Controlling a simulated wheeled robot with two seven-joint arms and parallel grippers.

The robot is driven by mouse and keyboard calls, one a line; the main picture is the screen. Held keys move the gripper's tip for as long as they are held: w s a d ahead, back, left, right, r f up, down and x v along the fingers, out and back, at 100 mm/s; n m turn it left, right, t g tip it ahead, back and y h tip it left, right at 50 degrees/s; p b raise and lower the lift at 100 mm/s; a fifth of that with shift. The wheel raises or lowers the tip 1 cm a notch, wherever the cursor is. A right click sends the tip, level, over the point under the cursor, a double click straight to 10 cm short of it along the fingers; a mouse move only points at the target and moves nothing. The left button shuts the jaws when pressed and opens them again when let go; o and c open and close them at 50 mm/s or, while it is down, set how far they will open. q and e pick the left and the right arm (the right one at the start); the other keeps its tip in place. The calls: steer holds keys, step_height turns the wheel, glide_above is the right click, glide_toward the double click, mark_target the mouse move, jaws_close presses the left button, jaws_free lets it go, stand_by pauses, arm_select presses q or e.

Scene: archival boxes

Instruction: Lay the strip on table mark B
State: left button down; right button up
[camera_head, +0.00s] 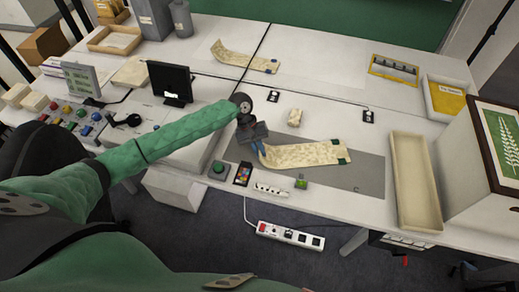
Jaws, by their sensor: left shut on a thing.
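A long cream strip (303,154) with dark green pieces at its right end lies along the grey mat (366,176) on the near table. My left gripper (260,149) is at the strip's left end and shut on it; the fingers partly hide that end. Most of the strip looks low over the mat; I cannot tell whether it touches all along. A mark "C" shows at the mat's lower right; I cannot make out a mark B. A second similar strip (243,57) lies on the far table. My right gripper is not in view.
A cream block (295,117) stands behind the strip. A green knob (218,167), a colour card (243,174) and a small green-topped item (301,183) sit near the front edge. A long cream tray (416,181) and a framed picture (499,140) stand at right.

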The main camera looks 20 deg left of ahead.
arm_select(q)
steer(key=shift+f, duration=0.25)
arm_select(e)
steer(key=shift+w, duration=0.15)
arm_select(q)
steer(key=c, duration=1.5)
jaws_free()
steer(key=shift+o, duration=0.2)
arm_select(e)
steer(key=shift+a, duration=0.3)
